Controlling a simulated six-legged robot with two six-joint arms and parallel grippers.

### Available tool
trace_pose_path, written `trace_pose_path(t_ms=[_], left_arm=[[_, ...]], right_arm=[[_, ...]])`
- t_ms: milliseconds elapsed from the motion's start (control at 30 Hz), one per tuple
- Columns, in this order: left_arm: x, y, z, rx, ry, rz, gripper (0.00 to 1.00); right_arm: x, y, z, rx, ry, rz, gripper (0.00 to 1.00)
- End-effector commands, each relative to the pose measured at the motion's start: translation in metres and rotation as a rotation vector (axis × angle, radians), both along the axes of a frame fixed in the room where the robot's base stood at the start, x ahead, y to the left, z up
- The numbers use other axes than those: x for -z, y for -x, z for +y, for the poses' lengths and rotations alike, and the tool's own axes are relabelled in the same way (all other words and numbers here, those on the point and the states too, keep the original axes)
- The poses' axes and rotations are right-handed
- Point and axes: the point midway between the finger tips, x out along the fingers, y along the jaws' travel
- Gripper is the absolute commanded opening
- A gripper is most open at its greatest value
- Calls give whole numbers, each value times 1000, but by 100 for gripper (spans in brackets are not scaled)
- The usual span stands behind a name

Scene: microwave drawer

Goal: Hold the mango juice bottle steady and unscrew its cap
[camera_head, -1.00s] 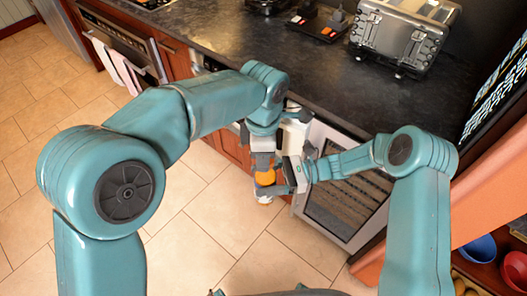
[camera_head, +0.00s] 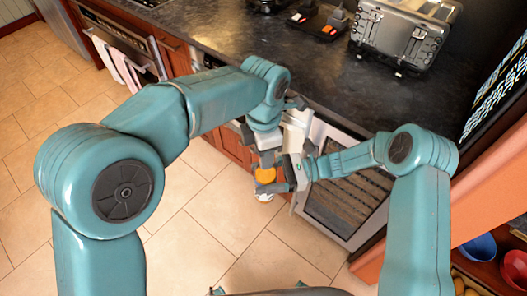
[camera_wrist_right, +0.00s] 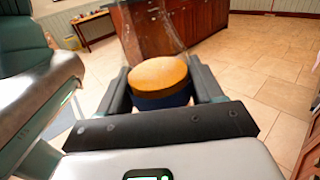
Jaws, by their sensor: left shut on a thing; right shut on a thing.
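The mango juice bottle (camera_head: 265,174) shows as a small orange patch between my two grippers in the head view. A white part (camera_head: 264,196) shows just below it. In the right wrist view the bottle (camera_wrist_right: 159,83) is a round orange-topped piece with a dark blue lower band, between the fingers. I cannot tell which part is the cap. My left gripper (camera_head: 267,160) comes down from above and is shut on the bottle's upper end, its fingertips partly hidden. My right gripper (camera_wrist_right: 160,92) is shut around the bottle from the right.
The dark countertop (camera_head: 215,40) lies behind my arms, with a metal toaster (camera_head: 400,35) at the back right. A glass-fronted appliance (camera_head: 345,205) stands close behind my right gripper. Open tiled floor (camera_head: 195,235) lies in front. Bowls (camera_head: 480,247) sit on a shelf at lower right.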

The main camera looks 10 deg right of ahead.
Motion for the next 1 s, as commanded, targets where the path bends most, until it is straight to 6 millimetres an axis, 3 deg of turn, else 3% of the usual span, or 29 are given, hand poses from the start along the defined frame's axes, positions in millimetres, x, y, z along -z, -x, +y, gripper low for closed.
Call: trace_pose_path(t_ms=[400,767,1000], left_arm=[[-16,0,-2,1,4,-2,0],[-18,0,-1,1,3,-2,0],[-48,-1,-2,1,3,-4,0]], right_arm=[[0,0,0,0,1,1,0],[0,0,0,0,1,0,0],[0,0,0,0,0,0,0]])
